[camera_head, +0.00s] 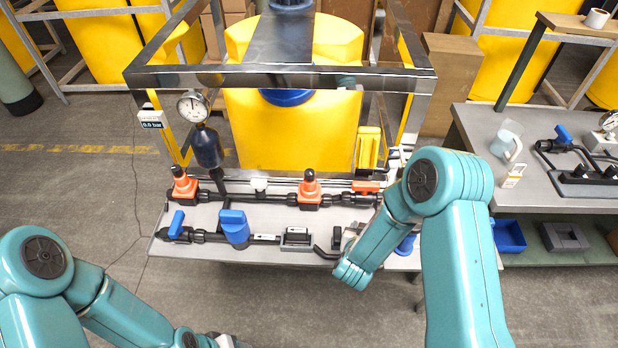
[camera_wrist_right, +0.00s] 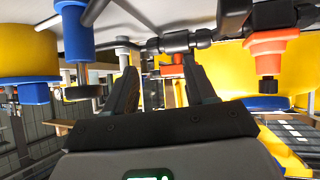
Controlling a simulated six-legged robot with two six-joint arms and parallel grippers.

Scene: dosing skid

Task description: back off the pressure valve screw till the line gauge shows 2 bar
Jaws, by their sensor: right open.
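Two orange valves with black screw tops stand on the black pipe line in the head view, one at left (camera_head: 184,186) and one at the middle (camera_head: 309,190). I cannot tell which is the pressure valve. A round dial gauge (camera_head: 193,106) sits above the left one; its needle points roughly up, its scale too small to read. My right gripper shows in the right wrist view (camera_wrist_right: 160,72), open and empty, with a small orange-red part (camera_wrist_right: 172,71) beyond its fingers. One orange valve (camera_wrist_right: 268,48) is upside down beside it. My left gripper (camera_head: 226,341) is partly cut off at the bottom edge.
A small display (camera_head: 152,124) on the steel frame (camera_head: 280,77) reads 0.0 bar. Blue-handled valves (camera_head: 234,226) stand along the front pipe. A yellow tank (camera_head: 290,130) fills the back. A side bench (camera_head: 540,190) stands at right. Floor in front is clear.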

